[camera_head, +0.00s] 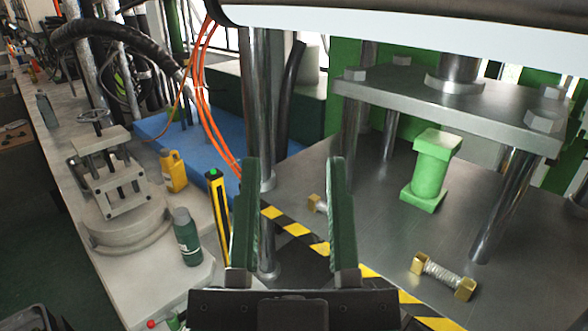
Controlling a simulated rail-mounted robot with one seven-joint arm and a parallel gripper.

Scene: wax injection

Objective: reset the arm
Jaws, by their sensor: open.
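My gripper (291,165) is in the lower middle of the head view. Its two dark green fingers point up and stand wide apart with nothing between them held. Behind the fingers are the striped edge of the metal press plate and a steel post. The gripper's dark body fills the bottom centre. The rest of my arm cannot be made out.
Steel posts rise there. A green bottle (187,237), yellow bottle (173,171) and clamp fixture (118,190) stand left.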

